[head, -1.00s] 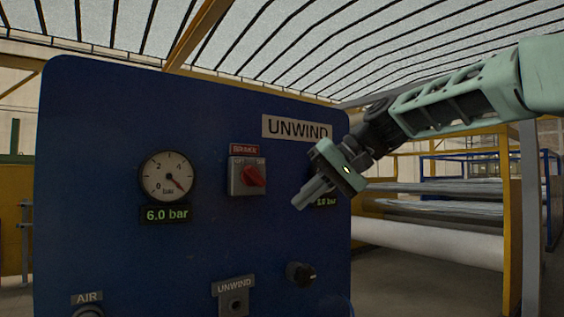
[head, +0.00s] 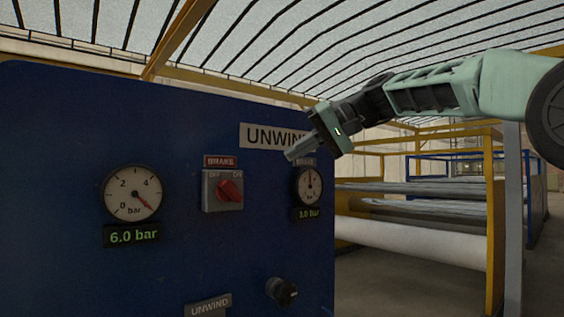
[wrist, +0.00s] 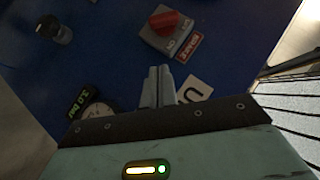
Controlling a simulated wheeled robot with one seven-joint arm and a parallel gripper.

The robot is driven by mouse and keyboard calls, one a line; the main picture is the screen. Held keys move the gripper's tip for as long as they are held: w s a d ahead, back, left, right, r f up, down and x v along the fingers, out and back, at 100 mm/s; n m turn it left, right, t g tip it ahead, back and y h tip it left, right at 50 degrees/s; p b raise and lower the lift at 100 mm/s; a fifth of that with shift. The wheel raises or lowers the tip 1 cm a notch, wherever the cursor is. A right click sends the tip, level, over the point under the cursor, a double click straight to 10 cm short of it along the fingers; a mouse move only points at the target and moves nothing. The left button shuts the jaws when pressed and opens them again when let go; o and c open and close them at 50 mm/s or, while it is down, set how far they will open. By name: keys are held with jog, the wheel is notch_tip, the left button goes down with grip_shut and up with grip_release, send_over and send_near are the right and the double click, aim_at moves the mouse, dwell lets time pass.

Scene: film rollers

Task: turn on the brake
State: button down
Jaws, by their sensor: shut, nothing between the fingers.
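The brake switch is a grey box (head: 210,200) with a red knob (head: 230,190) on the blue panel, under a red BRAKE label (head: 220,161). OFF is marked at its upper left and ON at its upper right. The knob looks slanted; I cannot tell for sure which mark it points to. My gripper (head: 291,155) is shut and empty, up and to the right of the switch, in front of the UNWIND sign. In the wrist view, the closed fingers (wrist: 158,72) point toward the panel, with the red knob (wrist: 168,20) beyond them, apart from the fingers.
A left gauge (head: 132,193) reads 6.0 bar. A right gauge (head: 308,186) reads about 3.0 bar. A black knob (head: 284,291) sticks out lower on the panel. Yellow posts (head: 495,215) and white rollers (head: 410,240) stand at the right.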

aim_at(240, 201)
jog(key=w+a+f+p, duration=0.1)
jog(key=a+f+p, duration=0.2)
jog(key=a+f, duration=0.4)
jog(key=shift+a+p, duration=0.35)
jog(key=shift+a, duration=0.8)
jog(key=shift+w+d+f+m+g+y+b, duration=0.1)
jog(key=shift+f+m+g+y+b, duration=0.35)
jog(key=shift+b, duration=1.3)
notch_tip(240, 201, down, 2)
jog(key=m+y+b, duration=0.1)
jog(key=y+b, duration=0.1)
jog(key=b, duration=0.4)
jog(key=shift+d+f+m+y, duration=0.1)
jog(key=shift+m+y, duration=0.25)
jog(key=f+m+t+y+b, duration=0.1)
jog(key=m+y+b, duration=0.1)
jog(key=b, duration=0.6)
jog(key=s+a+f+m+t+y+b, duration=0.1)
jog(key=m+y+b, duration=0.2)
jog(key=m+b, duration=0.2)
jog(key=a+f+m+t+y+b, duration=0.1)
jog(key=m+t+y+b, duration=0.1)
jog(key=b, duration=1)
jog(key=shift+s+a+m, duration=0.15)
jog(key=shift+s+m, duration=0.1)
jog(key=shift+m, duration=0.45)
jog(key=shift+a+r, duration=0.1)
jog(key=shift+r, duration=0.05)
